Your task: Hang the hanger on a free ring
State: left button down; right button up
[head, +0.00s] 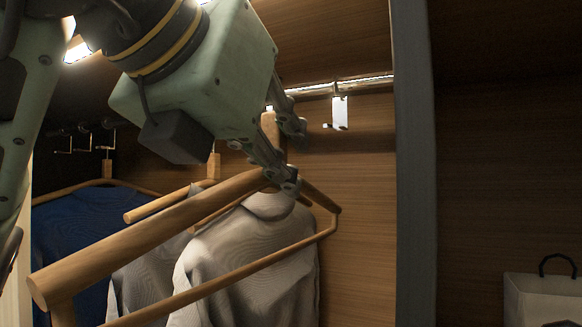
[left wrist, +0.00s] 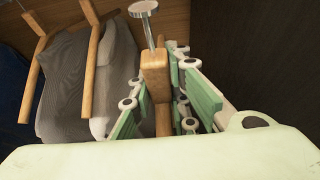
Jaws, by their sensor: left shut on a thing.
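My left gripper (head: 288,155) is shut on a wooden hanger (head: 150,232), at its neck. In the left wrist view the green fingers (left wrist: 160,110) close around the wooden neck (left wrist: 155,75), and a metal stem topped by a round disc (left wrist: 143,6) rises from it. The hanger carries no garment and its near arm reaches toward the head camera. A pale metal holder (head: 340,112) hangs empty from the rail, to the right of and a little above the gripper. Several more holders (head: 84,140) hang at the left; the arm hides part of the rail. My right gripper is not in view.
A blue garment (head: 75,225) and grey garments (head: 255,245) hang on wooden hangers behind and below the held one. A grey upright panel (head: 412,165) bounds the closet at the right. A white bag (head: 540,295) stands beyond it. Space under the pale holder is partly clear.

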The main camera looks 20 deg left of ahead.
aim_at(226, 182)
pick_arm(q)
jog(key=s, duration=0.2)
jog(key=s+a+b, duration=0.1)
jog(key=s, duration=0.5)
jog(key=shift+a+b, duration=0.3)
jog(key=shift+s+a, duration=0.15)
jog(key=shift+s, duration=0.75)
